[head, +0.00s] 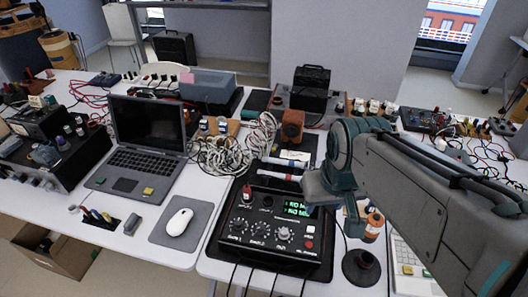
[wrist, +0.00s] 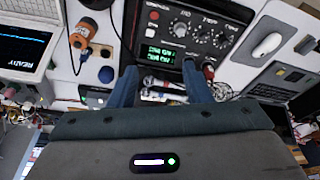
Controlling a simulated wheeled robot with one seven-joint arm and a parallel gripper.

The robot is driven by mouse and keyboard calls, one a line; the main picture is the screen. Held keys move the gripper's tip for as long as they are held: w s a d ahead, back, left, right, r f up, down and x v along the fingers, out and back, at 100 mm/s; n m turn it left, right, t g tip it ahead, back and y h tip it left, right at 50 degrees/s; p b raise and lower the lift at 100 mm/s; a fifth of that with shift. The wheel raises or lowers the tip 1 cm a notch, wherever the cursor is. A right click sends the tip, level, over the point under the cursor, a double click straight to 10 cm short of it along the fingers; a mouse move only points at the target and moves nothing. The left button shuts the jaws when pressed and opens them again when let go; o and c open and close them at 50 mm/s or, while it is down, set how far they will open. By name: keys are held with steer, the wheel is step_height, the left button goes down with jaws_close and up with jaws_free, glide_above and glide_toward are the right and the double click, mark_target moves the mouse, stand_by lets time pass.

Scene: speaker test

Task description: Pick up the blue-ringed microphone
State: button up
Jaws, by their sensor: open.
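Two slim pale microphone-like rods lie behind the black control box (head: 275,240) in the head view. The farther rod (head: 292,156) is mostly white; the nearer rod (head: 268,172) has a red band. Blue shows at the nearer one's right, beside my gripper (head: 302,180), and I cannot tell whether it is a ring or my finger. In the wrist view, my gripper (wrist: 160,72) has its two blue fingers apart. Pale rod pieces (wrist: 165,86) show between them, partly hidden. I see no contact and nothing clearly held.
The control box with green displays stands in front of my gripper. A cable heap (head: 235,150) and laptop (head: 150,135) lie left. A mouse (head: 179,222) rests on a grey pad. An orange bottle (head: 374,225) and dark round base (head: 361,268) stand right, under my arm.

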steer(key=w+r+n+g+b, duration=0.15)
steer(key=w+n, duration=0.25)
steer(key=w, duration=0.8)
steer(key=n+g+b, duration=0.1)
steer(key=n+g, duration=0.1)
steer(key=n, duration=0.8)
glide_above(291, 162)
steer(key=shift+t, duration=0.25)
step_height(291, 162, down, 19)
steer(key=shift+r, duration=0.15)
steer(key=shift+w+a+f+p, duration=0.15)
steer(key=shift+f+p, duration=0.2)
steer(key=shift+f, duration=1.25)
steer(key=shift+w+d+f+p, duration=0.1)
steer(key=shift+f+p, duration=0.2)
steer(key=shift+f, duration=1.25)
jaws_close()
